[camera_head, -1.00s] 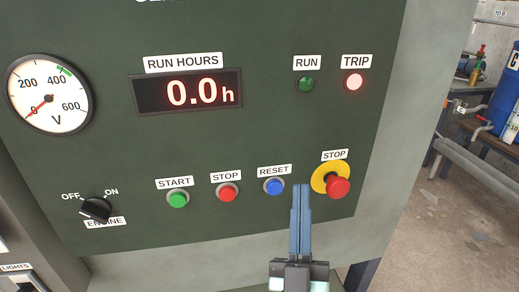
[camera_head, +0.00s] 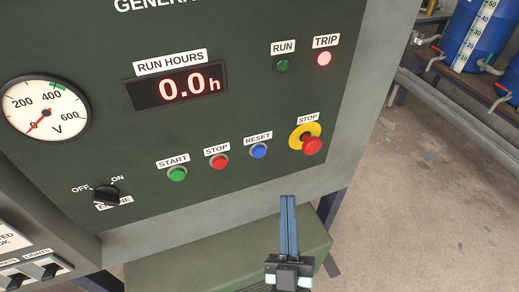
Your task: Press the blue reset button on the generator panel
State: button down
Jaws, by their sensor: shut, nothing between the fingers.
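The blue reset button (camera_head: 259,151) is on the dark green generator panel (camera_head: 120,140), under a RESET label. It sits between the red STOP button (camera_head: 219,162) and the red mushroom STOP button (camera_head: 312,146) on its yellow ring. My gripper (camera_head: 288,199) is shut and empty, with its blue fingers pointing up the picture. Its tips show below and a little right of the reset button, apart from it in the picture. The red TRIP lamp (camera_head: 324,58) is lit. The green RUN lamp (camera_head: 282,66) looks dark.
The green START button (camera_head: 177,174) and the engine switch (camera_head: 107,193) are further left. The display (camera_head: 180,87) reads 0.0 h. A green ledge (camera_head: 210,262) lies below the panel. Blue drums (camera_head: 475,35) and a rail stand at the right, beyond open concrete floor.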

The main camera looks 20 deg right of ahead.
jog(key=b, duration=0.3)
send_near(263, 149)
notch_tip(263, 149, up, 4)
jog(key=w+d, duration=0.1)
jog(key=d, duration=0.1)
jog(key=shift+w+a+r, duration=0.15)
jog(key=shift+w, duration=0.3)
jog(key=shift+w+a+r, duration=0.15)
jog(key=shift+w, duration=0.3)
jog(key=shift+b, duration=0.35)
dwell(0.7)
jog(key=shift+w, duration=0.4)
jog(key=shift+w+b, duration=0.45)
jog(key=shift+b, duration=0.25)
dwell(0.5)
jog(key=shift+s+p, duration=0.3)
jog(key=shift+s, duration=0.6)
